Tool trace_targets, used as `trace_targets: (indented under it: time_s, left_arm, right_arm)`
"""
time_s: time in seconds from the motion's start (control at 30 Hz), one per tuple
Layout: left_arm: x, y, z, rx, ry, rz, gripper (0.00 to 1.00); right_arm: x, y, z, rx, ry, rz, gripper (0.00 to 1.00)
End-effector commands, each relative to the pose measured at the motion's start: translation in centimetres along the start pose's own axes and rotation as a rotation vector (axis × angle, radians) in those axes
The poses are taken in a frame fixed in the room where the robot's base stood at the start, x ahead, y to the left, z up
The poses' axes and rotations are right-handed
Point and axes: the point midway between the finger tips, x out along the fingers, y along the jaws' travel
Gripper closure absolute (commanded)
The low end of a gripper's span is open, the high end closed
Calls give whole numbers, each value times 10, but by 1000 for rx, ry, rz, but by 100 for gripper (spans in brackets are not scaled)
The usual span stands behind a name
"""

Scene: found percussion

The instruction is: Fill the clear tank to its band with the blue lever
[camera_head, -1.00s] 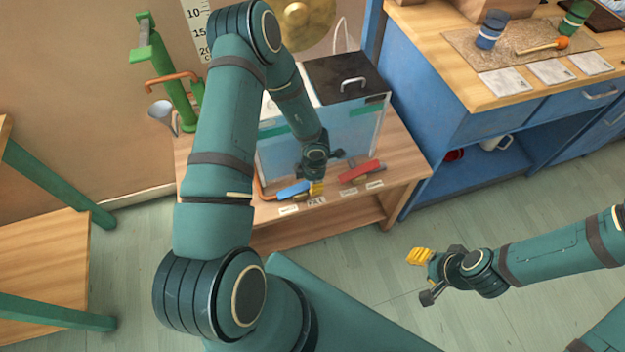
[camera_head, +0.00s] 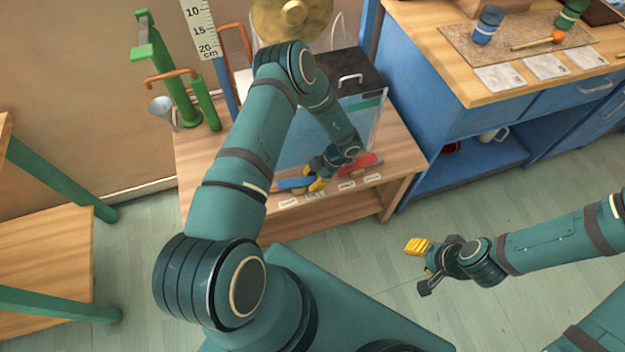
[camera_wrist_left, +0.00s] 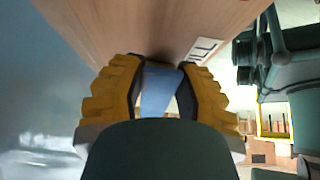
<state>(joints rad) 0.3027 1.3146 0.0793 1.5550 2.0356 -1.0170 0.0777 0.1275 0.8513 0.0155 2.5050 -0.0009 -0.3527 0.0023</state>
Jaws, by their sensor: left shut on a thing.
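The clear tank (camera_head: 362,122) stands on the wooden stand, with a green band near its top. My left arm crosses in front of it, and I cannot tell the water level. The blue lever (camera_head: 293,184) is at the stand's front edge, left of a red lever (camera_head: 362,164). My left gripper (camera_head: 318,184) has yellow fingers at the blue lever's right end. In the left wrist view the fingers are shut around the blue lever (camera_wrist_left: 158,92). My right gripper (camera_head: 418,247) hangs over open floor, apart from everything; its finger gap is too small to judge.
White labels (camera_head: 346,185) lie along the stand's front edge. A green pump (camera_head: 172,80) and a grey funnel (camera_head: 161,110) are at the left back. A brass gong (camera_head: 292,15) is behind. A blue cabinet (camera_head: 440,110) stands close on the right. The floor in front is clear.

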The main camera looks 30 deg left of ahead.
Motion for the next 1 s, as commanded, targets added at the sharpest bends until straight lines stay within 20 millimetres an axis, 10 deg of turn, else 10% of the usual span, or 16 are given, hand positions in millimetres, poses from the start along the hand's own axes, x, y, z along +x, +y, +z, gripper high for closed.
trace_targets:
  time_s: [0.57,0.6,0.67,1.0]
  left_arm:
    - [2,-1,0,1,33,-2,100]
    - [2,-1,0,1,33,-2,52]
    - [2,-1,0,1,33,-2,36]
    - [0,0,1,0,31,0,36]
  right_arm:
    - [3,1,-1,0,3,0,53]
    - [3,1,-1,0,3,0,53]
    - [3,1,-1,0,3,0,53]
    - [3,1,-1,0,3,0,53]
